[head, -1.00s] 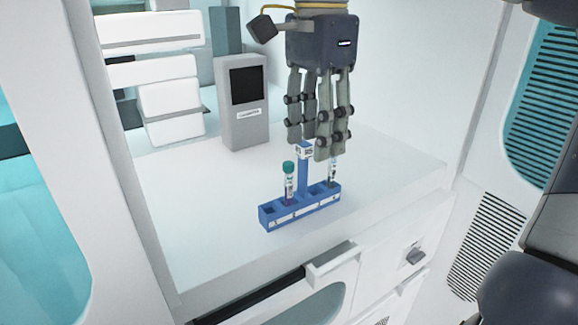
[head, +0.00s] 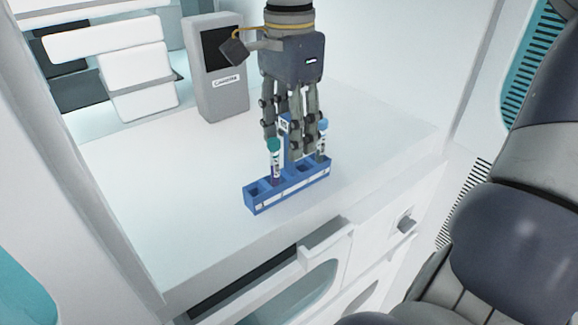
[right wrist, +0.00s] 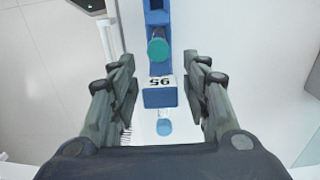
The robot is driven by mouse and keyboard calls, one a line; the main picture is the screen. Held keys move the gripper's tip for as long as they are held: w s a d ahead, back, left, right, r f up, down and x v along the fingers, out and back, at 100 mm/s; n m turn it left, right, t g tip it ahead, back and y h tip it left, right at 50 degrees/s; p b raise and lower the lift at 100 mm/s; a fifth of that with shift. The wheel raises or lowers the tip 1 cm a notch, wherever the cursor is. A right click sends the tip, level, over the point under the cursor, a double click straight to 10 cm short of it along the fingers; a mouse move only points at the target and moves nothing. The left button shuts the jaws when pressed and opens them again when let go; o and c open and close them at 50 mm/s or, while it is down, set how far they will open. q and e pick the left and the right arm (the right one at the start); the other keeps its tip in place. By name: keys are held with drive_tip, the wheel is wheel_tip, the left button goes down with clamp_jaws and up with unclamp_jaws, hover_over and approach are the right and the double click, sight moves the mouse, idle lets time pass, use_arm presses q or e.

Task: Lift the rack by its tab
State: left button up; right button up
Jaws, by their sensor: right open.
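The blue rack (head: 290,191) stands on the white counter with a tall upright tab (head: 284,124) at its middle. A tube with a teal cap (head: 274,146) and a tube with a light blue cap (head: 323,124) stand in it. My right gripper (head: 281,150) is open and points down, its fingers around the upper part of the tab. In the right wrist view the tab's labelled top (right wrist: 160,92) lies between the two open fingers, with a gap on each side. The teal cap shows beyond the tab and the light blue cap below it. My left gripper is not in view.
A grey device (head: 216,75) with a dark screen stands at the back of the counter (head: 150,210). White stacked panels (head: 125,65) are left of it. The counter is clear left of the rack. Drawers with handles (head: 325,242) are below its front edge.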

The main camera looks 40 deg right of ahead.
wheel_tip(320, 180, down, 2)
drive_tip(key=shift+f, duration=0.35)
drive_tip(key=c, duration=0.3)
clamp_jaws()
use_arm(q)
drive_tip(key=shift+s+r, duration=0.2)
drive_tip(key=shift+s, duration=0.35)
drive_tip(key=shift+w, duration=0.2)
